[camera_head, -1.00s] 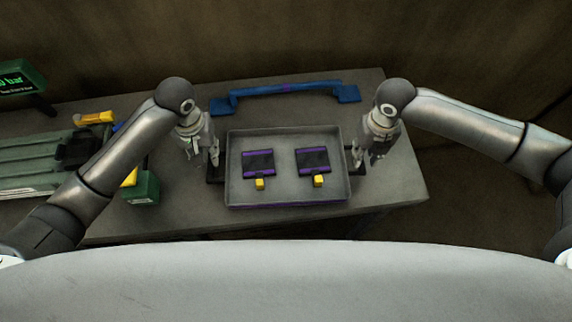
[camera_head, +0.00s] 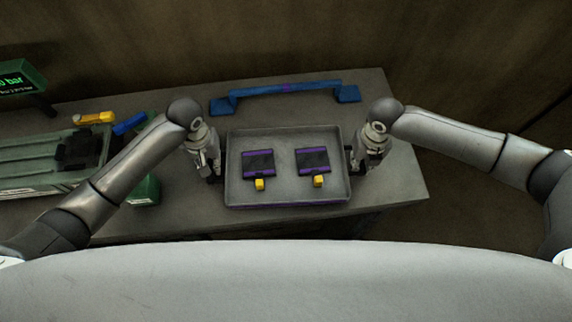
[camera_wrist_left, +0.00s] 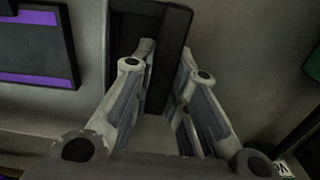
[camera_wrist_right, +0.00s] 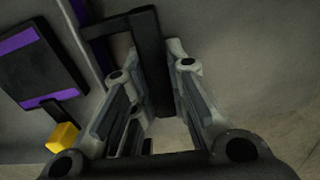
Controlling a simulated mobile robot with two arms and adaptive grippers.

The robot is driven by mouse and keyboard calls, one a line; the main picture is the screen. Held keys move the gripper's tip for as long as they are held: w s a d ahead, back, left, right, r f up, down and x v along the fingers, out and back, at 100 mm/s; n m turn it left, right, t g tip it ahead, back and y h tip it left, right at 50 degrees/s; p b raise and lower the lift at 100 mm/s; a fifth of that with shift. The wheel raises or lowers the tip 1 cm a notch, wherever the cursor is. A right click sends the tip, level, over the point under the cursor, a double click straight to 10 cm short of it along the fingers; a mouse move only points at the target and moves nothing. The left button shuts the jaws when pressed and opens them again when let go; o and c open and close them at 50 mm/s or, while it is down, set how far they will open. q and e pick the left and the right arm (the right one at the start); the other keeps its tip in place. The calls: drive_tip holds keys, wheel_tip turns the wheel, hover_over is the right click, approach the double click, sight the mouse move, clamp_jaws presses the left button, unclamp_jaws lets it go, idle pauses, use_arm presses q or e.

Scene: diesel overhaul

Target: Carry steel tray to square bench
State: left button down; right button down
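The steel tray (camera_head: 288,190) is a shallow grey rectangle on the bench, with two black-and-purple parts (camera_head: 258,163) (camera_head: 312,160) with yellow tabs lying in it. Black handles stick out at its left and right sides. My left gripper (camera_head: 213,170) is at the left handle; in the left wrist view its open fingers (camera_wrist_left: 163,75) stand on both sides of the black handle bar (camera_wrist_left: 169,60). My right gripper (camera_head: 356,165) is at the right handle; in the right wrist view its open fingers (camera_wrist_right: 157,75) straddle the black bar (camera_wrist_right: 148,45). Gaps show beside both bars.
A blue handle-shaped bar (camera_head: 286,89) lies behind the tray. A green case (camera_head: 45,160), a yellow item (camera_head: 94,118) and a display (camera_head: 20,78) are at the left. The grey bench (camera_head: 400,190) is bare right of the tray, up to its edge.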

use_arm(q)
drive_tip(key=shift+w+r, duration=0.15)
drive_tip(key=shift+r, duration=0.1)
use_arm(e)
drive_tip(key=shift+w+r, duration=0.15)
drive_tip(key=shift+r, duration=0.05)
